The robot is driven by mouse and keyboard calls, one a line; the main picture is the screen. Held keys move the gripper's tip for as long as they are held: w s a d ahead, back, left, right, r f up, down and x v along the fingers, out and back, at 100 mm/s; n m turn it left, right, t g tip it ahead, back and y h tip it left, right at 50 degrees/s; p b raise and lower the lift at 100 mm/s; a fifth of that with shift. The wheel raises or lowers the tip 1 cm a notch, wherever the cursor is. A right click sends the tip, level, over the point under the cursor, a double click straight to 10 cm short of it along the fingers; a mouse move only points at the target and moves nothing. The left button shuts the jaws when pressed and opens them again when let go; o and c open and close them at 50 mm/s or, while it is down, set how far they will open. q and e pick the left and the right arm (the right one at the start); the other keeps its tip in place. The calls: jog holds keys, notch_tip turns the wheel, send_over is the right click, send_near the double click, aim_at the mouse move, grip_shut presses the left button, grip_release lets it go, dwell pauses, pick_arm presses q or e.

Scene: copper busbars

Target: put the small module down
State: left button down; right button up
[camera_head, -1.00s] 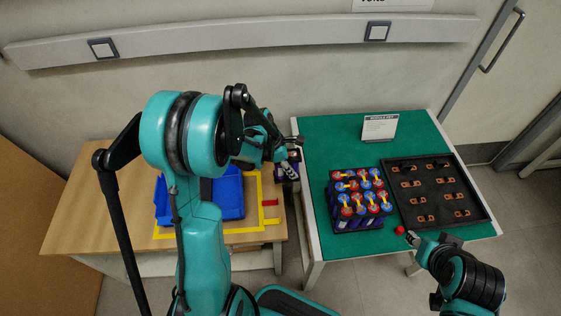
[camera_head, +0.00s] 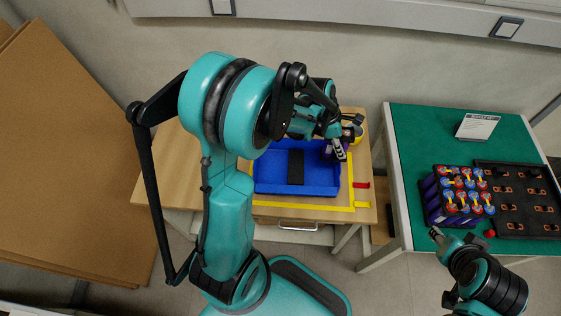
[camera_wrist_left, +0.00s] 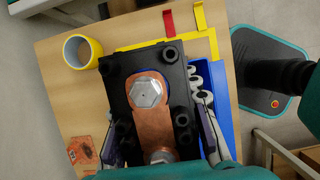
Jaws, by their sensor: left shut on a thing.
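My left gripper (camera_head: 338,149) is shut on the small module (camera_head: 327,151), over the right end of the blue tray (camera_head: 325,190) on the wooden table. In the wrist view the module (camera_wrist_left: 128,92) shows a black top with a copper bar and a silver hex bolt. The fingers of my left gripper (camera_wrist_left: 158,125) lie along its two sides. The blue tray (camera_wrist_left: 228,125) is partly hidden below it. A black strip (camera_head: 295,167) crosses the tray's middle. I cannot tell the gap between module and tray. My right gripper (camera_head: 437,233) is at the green table's front; its jaws are unclear.
A yellow tape outline (camera_head: 300,207) surrounds the tray. The green table (camera_head: 412,135) holds several blue and red cells (camera_head: 462,188) and a black tray (camera_head: 510,165).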

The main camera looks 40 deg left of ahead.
pick_arm(q)
jog(key=s+a+f+b, duration=0.1)
jog(key=a+f+b, duration=0.1)
jog(key=a+f, duration=0.1)
jog(key=s+a+f+b, duration=0.2)
jog(key=a+f, duration=0.2)
jog(key=s+a+f+b, duration=0.1)
jog(key=a+f+b, duration=0.1)
jog(key=a+f, duration=0.1)
jog(key=shift+s+a+f, duration=0.25)
jog(key=shift+a+f, duration=0.1)
jog(key=shift+f, duration=0.25)
jog(key=shift+r, duration=0.1)
jog(key=c, duration=1.5)
grip_release()
jog(key=shift+c, duration=0.2)
jog(key=o, duration=0.4)
jog(key=shift+o, duration=0.2)
